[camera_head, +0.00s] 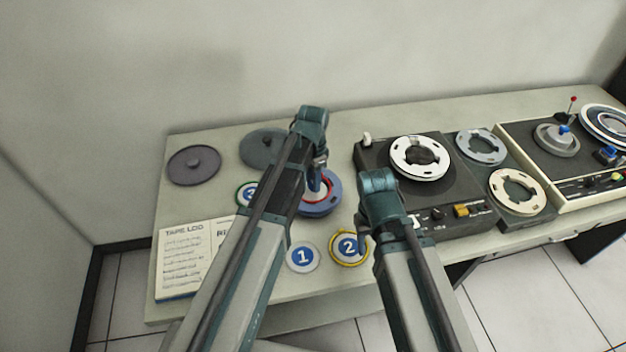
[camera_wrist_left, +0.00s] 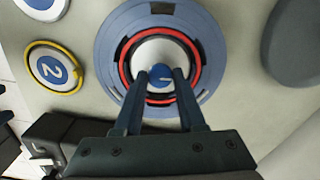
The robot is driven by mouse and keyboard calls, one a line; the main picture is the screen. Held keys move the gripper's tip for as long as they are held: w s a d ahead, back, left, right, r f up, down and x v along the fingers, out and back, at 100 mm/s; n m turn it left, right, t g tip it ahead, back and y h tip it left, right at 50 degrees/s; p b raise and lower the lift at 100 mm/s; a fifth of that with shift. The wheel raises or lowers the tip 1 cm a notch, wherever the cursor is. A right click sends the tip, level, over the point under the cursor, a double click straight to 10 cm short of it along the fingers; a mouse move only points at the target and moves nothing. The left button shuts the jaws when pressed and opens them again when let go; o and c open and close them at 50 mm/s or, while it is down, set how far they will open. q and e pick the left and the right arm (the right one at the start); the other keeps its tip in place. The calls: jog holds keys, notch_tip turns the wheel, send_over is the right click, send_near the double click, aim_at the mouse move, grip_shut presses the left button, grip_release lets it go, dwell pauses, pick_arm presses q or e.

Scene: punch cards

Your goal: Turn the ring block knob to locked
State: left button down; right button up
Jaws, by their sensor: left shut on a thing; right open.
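The ring block is a blue disc (camera_head: 325,207) with a red inner ring, lying on the table near its middle. In the left wrist view the blue disc (camera_wrist_left: 112,52) shows a red ring around a pale centre with a small blue knob (camera_wrist_left: 161,70). My left gripper (camera_head: 316,188) reaches down over the disc; its fingers (camera_wrist_left: 160,82) are shut on the knob. The left arm hides part of the disc in the head view. My right gripper (camera_head: 367,240) is open and empty, beside the badge marked 2, right of the ring block. I cannot read any locked mark.
Round badges marked 1 (camera_head: 303,257) and 2 (camera_head: 349,262) lie in front. A third badge (camera_head: 245,193) is partly behind my left arm. Dark discs (camera_head: 194,166) lie at the back left, a tape log (camera_head: 180,262) at front left. A tape deck (camera_head: 376,158) stands to the right.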

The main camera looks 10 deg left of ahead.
pick_arm(q)
jog(key=m, duration=0.4)
jog(key=shift+m, duration=2.1)
jog(key=c, duration=0.5)
grip_release()
jog(key=shift+r, duration=0.1)
pick_arm(e)
jog(key=shift+r, duration=0.1)
pick_arm(q)
notch_tip(320, 180, up, 14)
jog(key=p, duration=1.3)
jog(key=shift+p, duration=0.4)
pick_arm(e)
notch_tip(320, 180, up, 14)
jog(key=shift+f, duration=0.2)
